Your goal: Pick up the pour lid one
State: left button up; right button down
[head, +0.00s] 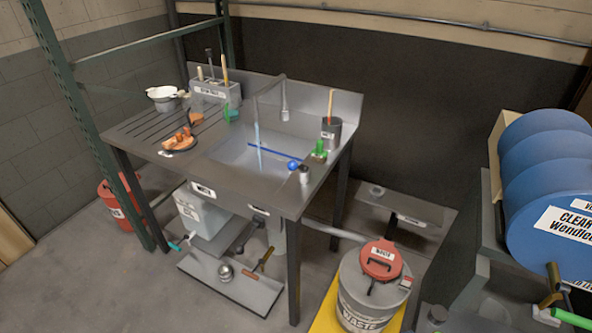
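No thing here carries a readable "pour lid" label, so I cannot tell which one it is. The clearest lid is a red one (381,259) with a white label and a dark handle. Neither of my grippers shows in the head view.
The steel sink table (240,185) holds a caddy (214,92), a strainer-like bowl (164,93) and a grey cup (331,133). Tools lie on a low shelf beneath. Blue drums (550,150) on a rack block the right. A yellow mat (322,316) lies under the bucket. Floor at front left is clear.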

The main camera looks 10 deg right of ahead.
aim_at(179, 142)
jog(key=i+j, duration=0.2)
jog(key=i+j+z, duration=0.1)
jog(key=j, duration=0.35)
jog(key=i+j, duration=0.45)
jog(key=j, duration=0.2)
jog(key=i+j+z, duration=0.1)
jog(key=j, duration=0.25)
jog(key=i+j, duration=0.3)
jog(key=i+j+z, duration=0.1)
jog(key=j, duration=0.25)
jog(key=i+j, duration=0.2)
jog(key=j, duration=0.2)
